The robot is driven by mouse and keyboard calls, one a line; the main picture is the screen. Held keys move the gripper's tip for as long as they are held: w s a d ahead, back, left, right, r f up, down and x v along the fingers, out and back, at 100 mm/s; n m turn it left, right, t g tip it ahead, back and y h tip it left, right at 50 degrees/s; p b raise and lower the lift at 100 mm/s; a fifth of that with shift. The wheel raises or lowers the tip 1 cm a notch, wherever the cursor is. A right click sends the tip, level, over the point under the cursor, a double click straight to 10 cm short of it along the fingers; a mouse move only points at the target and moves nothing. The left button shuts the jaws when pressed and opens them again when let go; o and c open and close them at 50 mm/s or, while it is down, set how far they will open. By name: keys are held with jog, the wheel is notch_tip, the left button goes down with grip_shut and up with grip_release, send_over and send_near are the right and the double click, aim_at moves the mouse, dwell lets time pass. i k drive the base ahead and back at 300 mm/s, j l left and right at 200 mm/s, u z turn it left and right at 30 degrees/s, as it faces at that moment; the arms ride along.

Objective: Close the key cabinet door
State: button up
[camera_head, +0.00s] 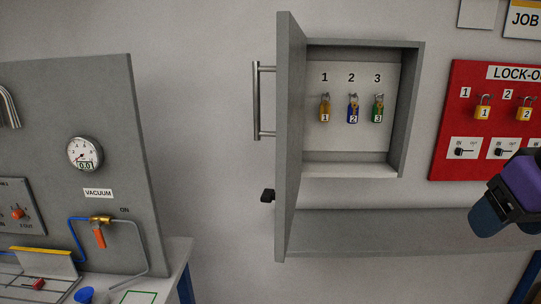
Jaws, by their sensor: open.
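The grey key cabinet (408,110) is fixed on the wall right of centre. Its door (291,140) stands wide open, swung out toward me on the left side and seen nearly edge-on. The door has a long bar handle (257,100) and a small black latch or knob (268,195) on its outer face.
A grey shelf (400,233) runs below the cabinet. A red lock-out board (444,150) hangs to its right, behind my arm. A grey panel (105,130) with a vacuum gauge (85,154) stands on a bench at left. The wall between panel and door is clear.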

aim_at(291, 41)
jog(key=k+j, duration=0.1)
jog(key=j, duration=0.45)
jog(key=k+j, duration=0.1)
jog(key=j, duration=0.4)
jog(key=k+j, duration=0.25)
jog(key=k+j+z, duration=0.05)
